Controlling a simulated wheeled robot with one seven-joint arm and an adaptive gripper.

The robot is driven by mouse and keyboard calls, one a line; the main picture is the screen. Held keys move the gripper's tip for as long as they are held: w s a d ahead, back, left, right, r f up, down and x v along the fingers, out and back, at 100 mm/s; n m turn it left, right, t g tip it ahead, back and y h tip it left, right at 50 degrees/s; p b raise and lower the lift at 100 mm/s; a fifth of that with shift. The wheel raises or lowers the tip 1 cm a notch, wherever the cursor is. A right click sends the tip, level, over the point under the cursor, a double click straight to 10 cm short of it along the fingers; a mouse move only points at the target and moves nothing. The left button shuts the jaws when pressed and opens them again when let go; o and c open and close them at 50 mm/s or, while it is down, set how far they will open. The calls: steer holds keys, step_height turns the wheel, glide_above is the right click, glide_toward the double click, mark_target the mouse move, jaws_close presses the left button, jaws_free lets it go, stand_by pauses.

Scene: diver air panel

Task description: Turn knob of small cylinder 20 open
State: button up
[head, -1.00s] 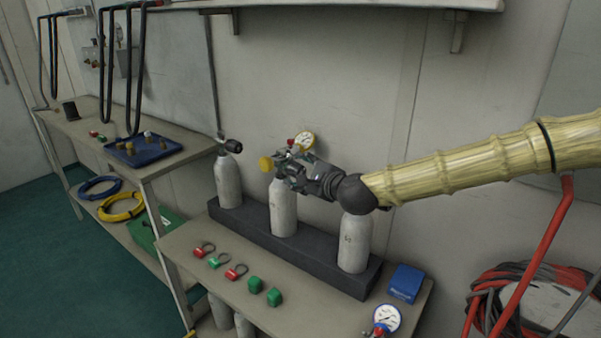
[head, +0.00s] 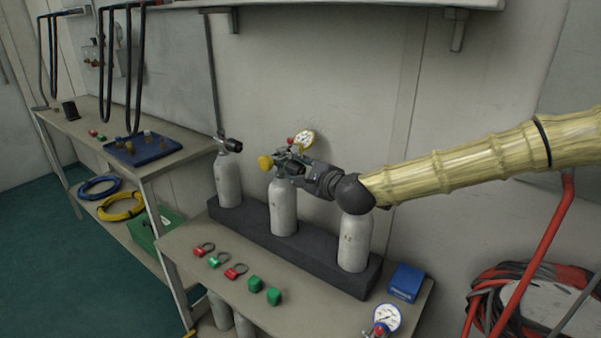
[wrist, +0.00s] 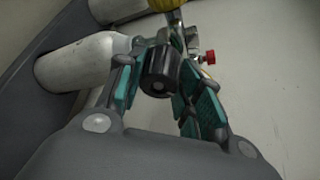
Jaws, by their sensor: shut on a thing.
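The middle small cylinder (head: 283,208) stands upright in the dark rack, with a yellow round cap (head: 265,162) on the left of its valve and a gauge behind. I cannot read a number 20 on it. My gripper (head: 290,166) is at its valve, reaching in from the right. In the wrist view, the teal-padded fingers of my gripper (wrist: 155,80) are on either side of the black knob (wrist: 159,68) and shut on it. The pale cylinder body (wrist: 75,62) lies left of the fingers, and a small red knob (wrist: 209,57) right of them.
The left cylinder (head: 229,182) has a free black knob; the right cylinder (head: 354,243) stands under my arm. On the bench front lie red and green tags, green blocks (head: 274,297), a blue box (head: 406,282) and a loose gauge (head: 386,319). A side bench (head: 88,116) stands left.

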steer(key=n+b, duration=0.1)
steer(key=n+t+b, duration=0.1)
steer(key=n+b, duration=0.1)
steer(key=n+t+b, duration=0.1)
steer(key=n, duration=0.1)
steer(key=shift+s+a+f+b, duration=0.1)
steer(key=shift+f+b, duration=0.2)
steer(key=n+t+b, duration=0.1)
steer(key=n+b, duration=0.1)
steer(key=n, duration=0.1)
steer(key=shift+n, duration=0.3)
steer(key=shift+r+n+t+y+b, duration=0.1)
steer(key=shift+n+t+y+b, duration=0.5)
steer(key=shift+n+b, duration=0.75)
steer(key=shift+n, duration=0.55)
steer(key=o, duration=1)
steer(key=shift+r, duration=0.1)
steer(key=v, duration=1.2)
